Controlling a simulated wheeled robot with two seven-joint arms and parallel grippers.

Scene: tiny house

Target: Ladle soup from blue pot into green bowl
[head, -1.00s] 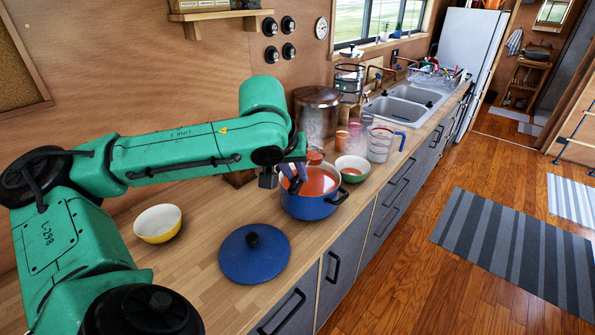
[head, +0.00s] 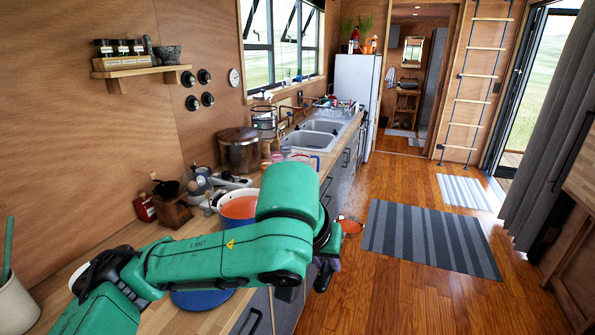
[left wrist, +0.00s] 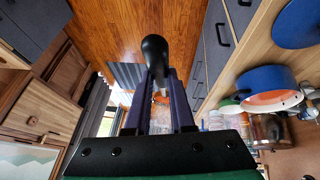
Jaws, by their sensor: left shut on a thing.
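My left gripper (head: 324,272) is out past the counter's front edge, over the floor. It is shut on a ladle; the ladle's black handle end (left wrist: 155,50) stands up between the fingers in the left wrist view. In the head view the ladle's scoop (head: 350,227) shows orange-red beyond the gripper. The blue pot (head: 238,207), with orange soup, stands on the counter behind my forearm, partly hidden. It also shows in the left wrist view (left wrist: 263,78). The green bowl (left wrist: 228,107) is beside the pot there; my arm hides it in the head view. My right gripper is out of view.
The blue lid (head: 202,299) lies on the counter, mostly under my arm. A large brown pot (head: 239,150) stands by the wall, with the sink (head: 319,126) beyond. The wooden floor (head: 390,290) is open, with a striped rug (head: 428,236).

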